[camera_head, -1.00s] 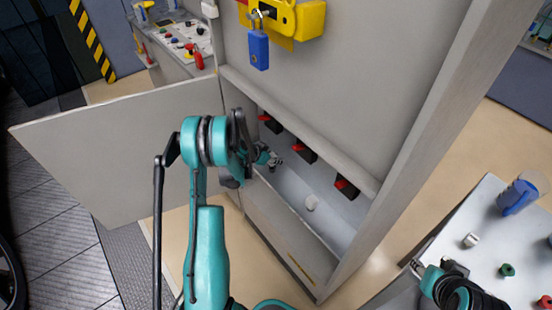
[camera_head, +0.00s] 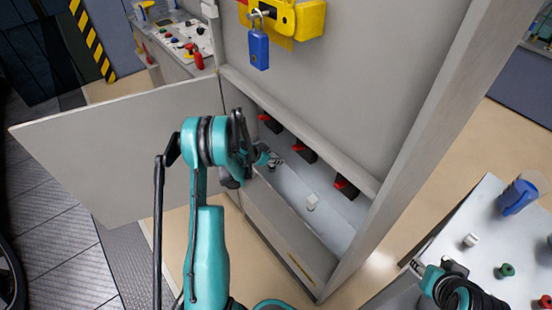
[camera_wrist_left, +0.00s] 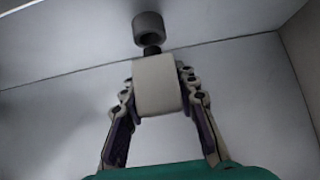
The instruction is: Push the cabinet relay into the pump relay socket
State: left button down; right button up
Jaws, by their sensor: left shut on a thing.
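In the left wrist view, my left gripper (camera_wrist_left: 158,98) is shut on a pale beige block (camera_wrist_left: 157,84), which I take to be the cabinet relay. A short dark stub (camera_wrist_left: 152,51) shows at its far end. Just beyond is a grey round piece with a dark opening (camera_wrist_left: 148,27), probably the socket; I cannot tell whether the stub touches it. In the head view, my left gripper (camera_head: 272,160) is inside the cabinet's lower bay, and its fingertips and load are too small to make out. My right gripper (camera_head: 418,268) is at the white table's edge, its jaws unclear.
The open door (camera_head: 110,145) lies left of my arm. The white table (camera_head: 480,205) carries a white block (camera_head: 470,240) and a blue container (camera_head: 517,196).

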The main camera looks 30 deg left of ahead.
pick_arm(q)
jog(key=shift+f, duration=1.05)
jog(key=shift+r, duration=0.1)
jog(key=shift+r+p, duration=0.4)
jog(key=shift+r, duration=0.45)
jog(key=shift+b, duration=0.4)
dwell(0.5)
jog(key=shift+f, duration=1.05)
dwell(0.4)
jog(key=c, duration=1.1)
grip_release()
jog(key=shift+f, duration=0.1)
jog(key=v, duration=1.2)
